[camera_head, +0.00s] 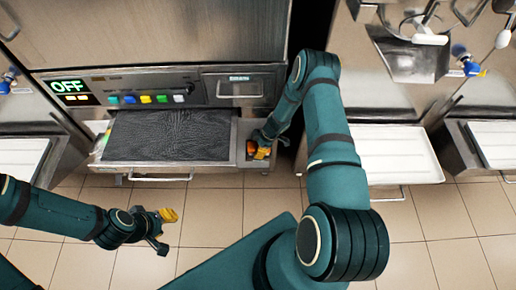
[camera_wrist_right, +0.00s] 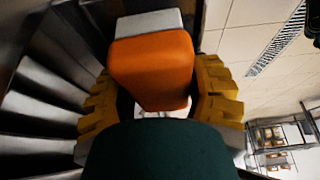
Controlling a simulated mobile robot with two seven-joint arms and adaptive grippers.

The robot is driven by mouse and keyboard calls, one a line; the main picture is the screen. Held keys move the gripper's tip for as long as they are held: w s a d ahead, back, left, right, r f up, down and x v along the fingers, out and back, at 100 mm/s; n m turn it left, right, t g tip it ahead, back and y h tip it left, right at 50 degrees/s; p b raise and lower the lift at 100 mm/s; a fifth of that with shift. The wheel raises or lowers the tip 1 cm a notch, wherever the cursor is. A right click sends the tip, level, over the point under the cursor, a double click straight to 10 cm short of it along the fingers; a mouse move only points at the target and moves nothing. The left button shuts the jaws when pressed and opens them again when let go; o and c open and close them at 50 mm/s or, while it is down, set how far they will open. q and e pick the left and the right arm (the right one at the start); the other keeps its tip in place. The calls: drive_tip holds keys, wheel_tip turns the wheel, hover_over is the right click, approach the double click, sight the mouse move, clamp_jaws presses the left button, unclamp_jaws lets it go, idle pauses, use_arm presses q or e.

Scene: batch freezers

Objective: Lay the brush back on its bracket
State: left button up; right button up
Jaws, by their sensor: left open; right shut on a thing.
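My right gripper (camera_head: 261,146) is at the right end of the middle machine's front ledge. It is shut on an orange block-shaped part, which I take to be the brush (camera_head: 262,154). In the right wrist view the brush (camera_wrist_right: 152,70) sits between the yellow fingers of the gripper (camera_wrist_right: 160,92), with a pale grey part beyond it. Any bristles are hidden. A narrow metal recess (camera_head: 255,164) lies below the brush; I cannot tell if it is the bracket or if the brush touches it. My left gripper (camera_head: 163,229) is open and empty over the floor.
A white tray (camera_head: 395,155) stands to the right. The tiled floor (camera_head: 215,215) in front is clear.

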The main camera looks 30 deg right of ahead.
drive_tip(key=shift+f, duration=0.3)
drive_tip(key=shift+f, duration=0.3)
drive_tip(key=o, duration=1.1)
drive_tip(key=shift+o, duration=0.2)
drive_tip(key=shift+r, duration=0.15)
drive_tip(key=shift+r, duration=0.4)
drive_tip(key=p+v, duration=0.2)
drive_tip(key=v, duration=0.5)
drive_tip(key=shift+r, duration=0.35)
drive_tip(key=shift+s, duration=0.15)
